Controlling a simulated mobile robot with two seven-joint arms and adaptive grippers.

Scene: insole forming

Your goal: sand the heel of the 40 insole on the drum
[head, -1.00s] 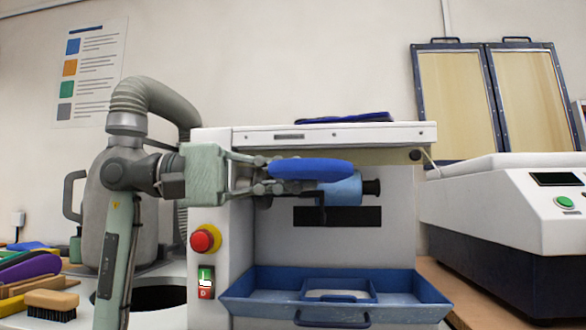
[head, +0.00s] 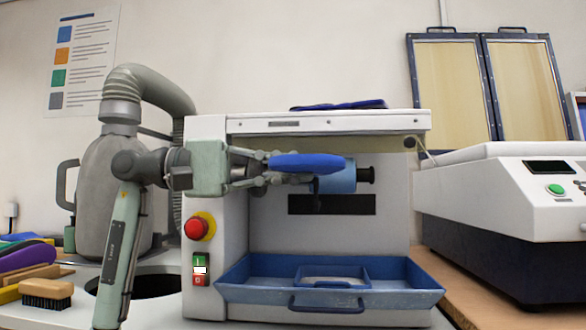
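A blue insole (head: 307,162) is held in front of the sanding machine, its near end in my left gripper (head: 268,168). The gripper's fingers are closed on it. The insole's far end lies over the upper part of the blue drum (head: 338,178) in this view; I cannot tell whether they touch. No size mark is readable on it. The machine (head: 330,235) is a white housing with a red stop button (head: 197,228) and a green and red switch (head: 200,270) on its front left. My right gripper is not in view.
A blue tray (head: 405,292) sits below the drum. Another dark blue flat piece (head: 340,105) lies on top of the machine. A wooden brush (head: 46,292) and several insoles (head: 27,258) lie at the left. A white-topped machine (head: 520,200) stands at the right.

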